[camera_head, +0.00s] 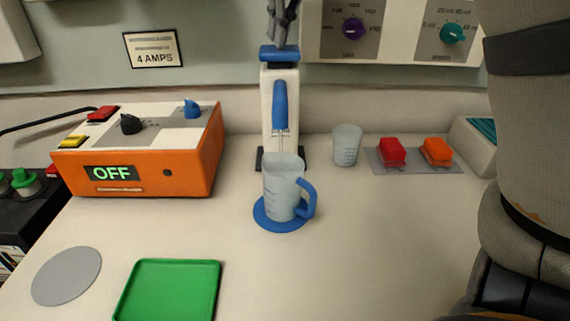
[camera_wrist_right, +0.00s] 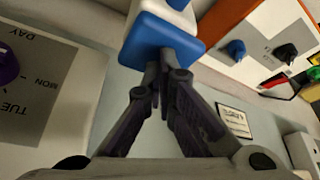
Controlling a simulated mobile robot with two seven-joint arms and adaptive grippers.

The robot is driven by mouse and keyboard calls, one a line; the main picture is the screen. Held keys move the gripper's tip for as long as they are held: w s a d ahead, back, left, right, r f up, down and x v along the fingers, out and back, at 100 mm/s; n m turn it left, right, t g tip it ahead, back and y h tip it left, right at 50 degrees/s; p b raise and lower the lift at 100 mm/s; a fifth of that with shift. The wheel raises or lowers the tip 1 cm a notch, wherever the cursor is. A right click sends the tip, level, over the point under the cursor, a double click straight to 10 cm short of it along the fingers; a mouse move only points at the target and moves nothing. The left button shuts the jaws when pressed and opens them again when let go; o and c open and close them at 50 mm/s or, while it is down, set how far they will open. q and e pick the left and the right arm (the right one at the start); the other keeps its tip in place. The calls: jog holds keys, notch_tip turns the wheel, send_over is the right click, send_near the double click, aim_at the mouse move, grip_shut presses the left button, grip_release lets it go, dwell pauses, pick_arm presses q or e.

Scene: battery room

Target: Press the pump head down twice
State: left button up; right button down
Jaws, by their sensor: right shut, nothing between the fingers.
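The pump (camera_head: 281,98) is a white upright column with a blue head (camera_head: 280,54) on top and a blue spout (camera_head: 280,101) in front. My right gripper (camera_head: 279,42) is shut and empty, pointing down with its fingertips at the top of the blue head. In the right wrist view, the closed fingertips (camera_wrist_right: 164,76) are at the blue head (camera_wrist_right: 147,42); I cannot tell if they touch or hover. A clear measuring jug (camera_head: 283,190) with a blue handle stands under the spout on a round blue mat (camera_head: 268,222). A thin pale line runs below the spout. My left gripper is out of view.
An orange box (camera_head: 140,168) reading OFF stands at left. A small clear cup (camera_head: 346,146) and red and orange blocks (camera_head: 392,152) on a grey plate are at right. A green tray (camera_head: 170,291) and grey disc (camera_head: 67,276) lie in front.

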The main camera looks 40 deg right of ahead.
jog(key=shift+f, duration=0.45)
jog(key=shift+r, duration=2.7)
jog(key=shift+r, duration=3)
